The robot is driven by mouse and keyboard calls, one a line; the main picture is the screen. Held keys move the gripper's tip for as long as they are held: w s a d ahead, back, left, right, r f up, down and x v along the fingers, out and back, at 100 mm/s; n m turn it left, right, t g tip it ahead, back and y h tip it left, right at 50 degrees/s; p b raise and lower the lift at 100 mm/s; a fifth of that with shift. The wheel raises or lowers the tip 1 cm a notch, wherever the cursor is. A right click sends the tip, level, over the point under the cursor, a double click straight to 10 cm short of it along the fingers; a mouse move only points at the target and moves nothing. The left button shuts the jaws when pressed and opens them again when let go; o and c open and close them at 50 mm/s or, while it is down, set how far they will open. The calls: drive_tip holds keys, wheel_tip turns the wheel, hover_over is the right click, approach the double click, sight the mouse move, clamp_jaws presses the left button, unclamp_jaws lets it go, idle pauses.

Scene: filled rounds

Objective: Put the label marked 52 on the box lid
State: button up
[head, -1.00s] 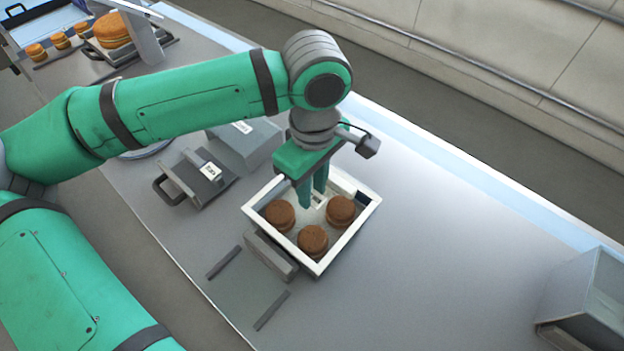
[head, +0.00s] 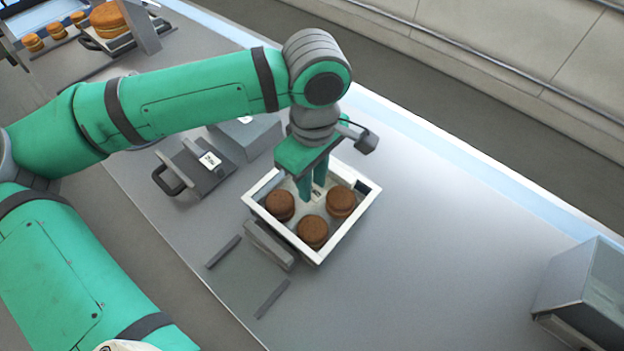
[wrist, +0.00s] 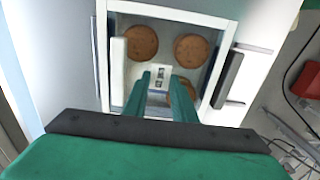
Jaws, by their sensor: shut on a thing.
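My gripper (head: 312,193) is over the white-rimmed box (head: 350,222), pointing down, shut on a small white label (wrist: 160,75) with dark print. The print is too small to read surely. In the wrist view the label sits at the tips of the green fingers (wrist: 161,80). The box shows three brown round cakes (head: 312,230) inside; one is partly hidden behind a finger in the wrist view. I cannot tell whether a clear lid covers the box, nor whether the label touches anything.
A dark block with a handle (head: 188,178) bears another white label (head: 209,160), left of the box. A grey box (head: 255,138) stands behind it. A grey bar (head: 269,245) lies along the box's front side. A metal bin (head: 590,290) stands far right; the counter between is clear.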

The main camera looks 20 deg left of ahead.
drive_tip(key=shift+f, duration=0.3)
idle(0.5)
drive_tip(key=o, duration=0.8)
drive_tip(key=o, duration=0.4)
drive_tip(key=shift+r, duration=3.55)
drive_tip(key=shift+c, duration=0.3)
